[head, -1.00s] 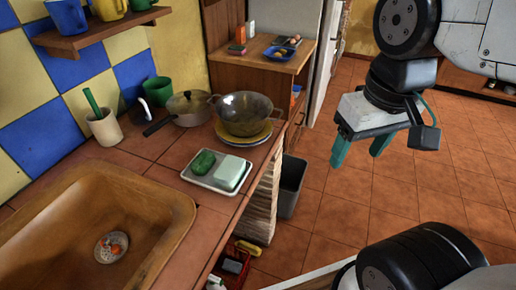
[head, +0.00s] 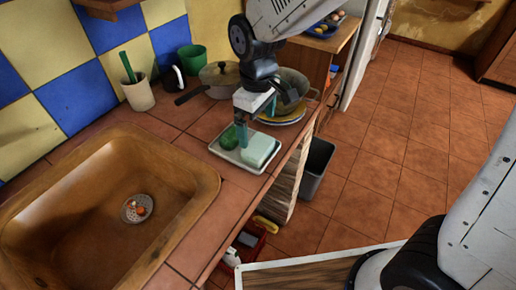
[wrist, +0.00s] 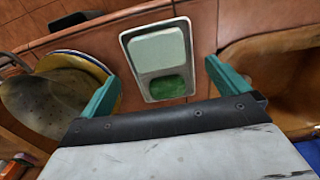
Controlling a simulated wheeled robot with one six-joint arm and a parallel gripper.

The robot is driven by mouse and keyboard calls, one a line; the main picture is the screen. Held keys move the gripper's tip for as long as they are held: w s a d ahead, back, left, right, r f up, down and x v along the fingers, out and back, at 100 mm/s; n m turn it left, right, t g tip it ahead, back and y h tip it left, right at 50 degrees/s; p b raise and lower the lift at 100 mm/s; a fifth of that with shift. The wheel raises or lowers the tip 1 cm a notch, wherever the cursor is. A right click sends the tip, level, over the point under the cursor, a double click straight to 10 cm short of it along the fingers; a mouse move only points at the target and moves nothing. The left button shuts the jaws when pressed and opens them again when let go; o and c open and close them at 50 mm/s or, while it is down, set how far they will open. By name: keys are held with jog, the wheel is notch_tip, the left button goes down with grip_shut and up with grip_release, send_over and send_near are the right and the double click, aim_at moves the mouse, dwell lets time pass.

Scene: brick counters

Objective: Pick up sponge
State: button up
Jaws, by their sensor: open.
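A pale mint rectangular block (head: 259,150), which looks like the sponge, lies on a small white tray (head: 229,158) on the tiled counter. A smaller dark green lump (head: 229,143) lies beside it on the tray. My gripper (head: 255,118) is above the tray in the head view, pointing down, and partly covers the green lump. In the wrist view, the teal fingers of my gripper (wrist: 160,76) are wide apart with nothing between them. The pale block (wrist: 158,48) and the green lump (wrist: 166,87) appear in the gap, beyond the fingertips.
A brown sink (head: 70,235) is left of the tray. A colander (head: 292,84) on plates (head: 284,119) stands close behind my gripper. A lidded pan (head: 219,75), a green cup (head: 192,58) and a utensil pot (head: 138,95) stand along the wall. A bin (head: 316,168) is on the floor.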

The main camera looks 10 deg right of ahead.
aim_at(258, 145)
jog(key=f, duration=0.7)
jog(key=shift+w+d+f, duration=0.1)
jog(key=shift+w+f, duration=0.1)
jog(key=c, duration=1)
jog(key=shift+o, duration=0.2)
jog(key=shift+r, duration=0.1)
